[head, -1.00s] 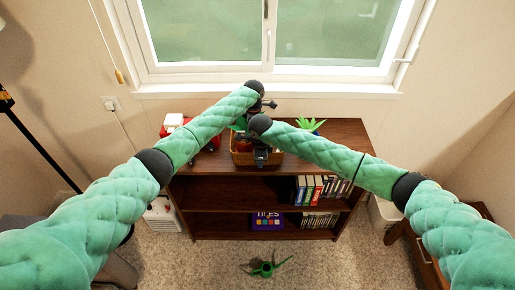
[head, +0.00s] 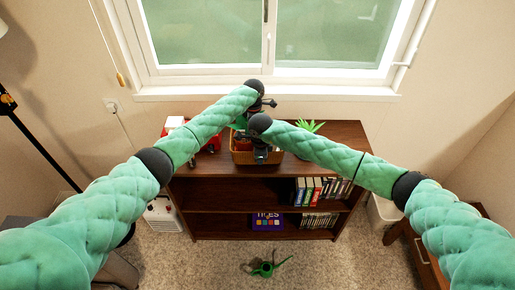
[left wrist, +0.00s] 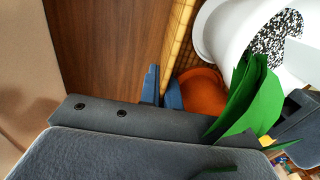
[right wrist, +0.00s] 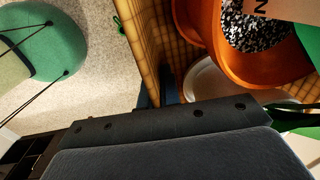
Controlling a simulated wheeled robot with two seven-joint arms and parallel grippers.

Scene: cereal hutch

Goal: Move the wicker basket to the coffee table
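The wicker basket (head: 241,157) is at the top of the dark wooden shelf unit, near its front edge; I cannot tell if it touches the shelf. It holds plant pots: an orange pot (right wrist: 214,30) and a white pot (left wrist: 225,30). My left gripper (head: 264,104) is at the basket's far wall, its blue fingertips (left wrist: 161,92) either side of the wicker rim (left wrist: 178,45). My right gripper (head: 262,155) is at the near wall, its fingertips (right wrist: 156,92) also closed around the rim (right wrist: 158,40). The coffee table cannot be made out.
The shelf unit (head: 335,133) stands below the window. A red and white object (head: 177,128) is left of the basket, a green plant (head: 309,127) right of it. A green watering can (head: 265,269) lies on the carpet in front. A wooden piece of furniture (head: 430,262) is at lower right.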

